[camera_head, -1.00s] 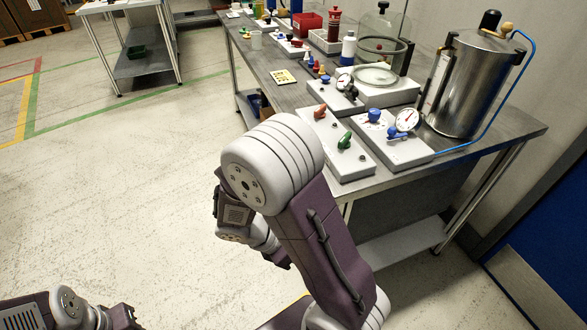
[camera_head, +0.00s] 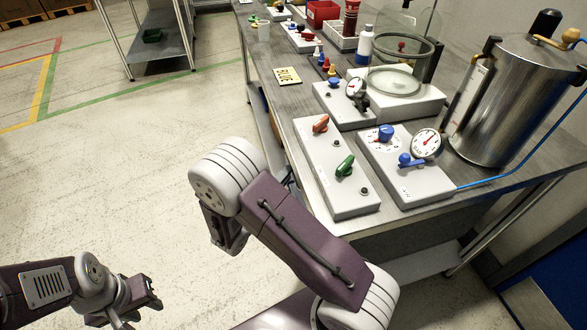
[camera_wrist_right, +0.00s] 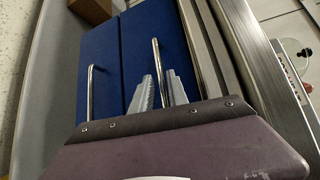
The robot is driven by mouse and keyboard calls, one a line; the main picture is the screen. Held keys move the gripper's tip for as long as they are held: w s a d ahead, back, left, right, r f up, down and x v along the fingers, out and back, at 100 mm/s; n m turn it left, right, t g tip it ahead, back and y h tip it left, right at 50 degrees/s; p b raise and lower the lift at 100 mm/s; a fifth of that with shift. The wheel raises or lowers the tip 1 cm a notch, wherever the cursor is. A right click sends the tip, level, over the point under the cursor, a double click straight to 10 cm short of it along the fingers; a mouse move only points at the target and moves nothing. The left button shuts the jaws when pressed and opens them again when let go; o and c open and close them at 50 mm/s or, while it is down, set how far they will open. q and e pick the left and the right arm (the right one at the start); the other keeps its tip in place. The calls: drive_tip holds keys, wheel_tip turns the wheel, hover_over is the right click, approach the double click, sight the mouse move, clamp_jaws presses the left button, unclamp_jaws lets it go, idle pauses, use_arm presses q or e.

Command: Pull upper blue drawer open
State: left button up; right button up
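The right wrist view is turned sideways, with the bench top along the right. It shows two blue drawer fronts side by side. The upper blue drawer (camera_wrist_right: 146,28), nearer the bench top, has a silver bar handle (camera_wrist_right: 156,55). The lower blue drawer (camera_wrist_right: 97,50) has its own silver handle (camera_wrist_right: 90,92). Both fronts look shut. My right gripper (camera_wrist_right: 160,75) is open, its fingers on either side of the upper handle in the picture; contact cannot be told. The head view hides it behind my arm. My left gripper (camera_head: 142,306) looks open and empty over the floor.
The steel bench (camera_head: 300,102) carries grey control boxes with a red handle (camera_head: 321,123), a green handle (camera_head: 345,165) and a gauge (camera_head: 426,143). A metal drum (camera_head: 510,100) stands at the right. A brown block (camera_wrist_right: 91,10) is near the drawers.

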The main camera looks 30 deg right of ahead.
drive_tip(key=b+x, duration=0.1)
drive_tip(key=x, duration=0.3)
drive_tip(key=shift+w+d, duration=0.15)
drive_tip(key=shift+d, duration=0.05)
clamp_jaws()
idle(1.2)
